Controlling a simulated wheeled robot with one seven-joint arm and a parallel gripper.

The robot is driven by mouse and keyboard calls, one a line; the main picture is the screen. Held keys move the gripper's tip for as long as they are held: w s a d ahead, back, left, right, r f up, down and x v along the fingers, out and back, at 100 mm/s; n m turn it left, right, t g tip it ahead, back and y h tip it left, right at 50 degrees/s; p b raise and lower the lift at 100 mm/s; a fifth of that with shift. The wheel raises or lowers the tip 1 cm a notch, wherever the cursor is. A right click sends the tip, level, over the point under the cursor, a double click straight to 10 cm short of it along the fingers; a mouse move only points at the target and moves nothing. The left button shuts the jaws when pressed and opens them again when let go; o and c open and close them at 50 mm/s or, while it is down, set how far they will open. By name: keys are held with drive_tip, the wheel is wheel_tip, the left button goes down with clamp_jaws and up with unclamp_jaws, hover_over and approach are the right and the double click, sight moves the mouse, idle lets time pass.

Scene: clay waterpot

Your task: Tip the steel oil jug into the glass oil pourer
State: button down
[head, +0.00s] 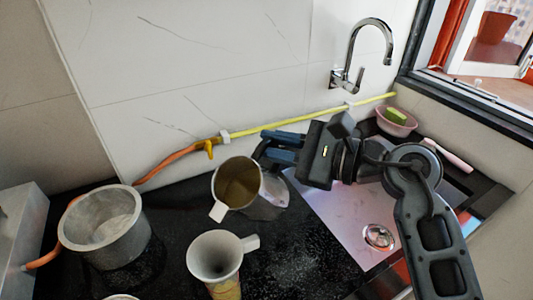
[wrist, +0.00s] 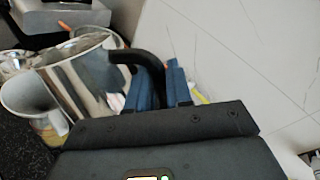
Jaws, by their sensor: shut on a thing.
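The steel oil jug (head: 262,196) is held tilted, its open mouth facing up and towards the camera, with its pale spout low at the left front. Its inside looks brown; I cannot tell how much liquid is in it. My gripper (head: 272,148) has its blue fingers behind the jug. In the wrist view the fingers are shut on the black handle of the jug (wrist: 88,75). The oil pourer (head: 216,258), with a wide pale mouth, a side spout and a yellowish lower part, stands just in front of and below the jug. It also shows in the wrist view (wrist: 30,100), partly behind the jug.
A grey metal pot (head: 105,228) stands left on the black speckled counter (head: 285,262). An orange-yellow pipe (head: 290,122) runs along the wall. Another rim shows at the bottom edge.

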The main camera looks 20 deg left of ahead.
drive_tip(key=shift+s+f+n+b, duration=0.15)
drive_tip(key=shift+n+b, duration=0.45)
drive_tip(key=shift+b, duration=0.4)
drive_tip(key=shift+s+r+n+t+h+b, duration=0.25)
drive_tip(key=shift+s+n+b, duration=0.35)
drive_tip(key=shift+b, duration=1.6)
idle(4.8)
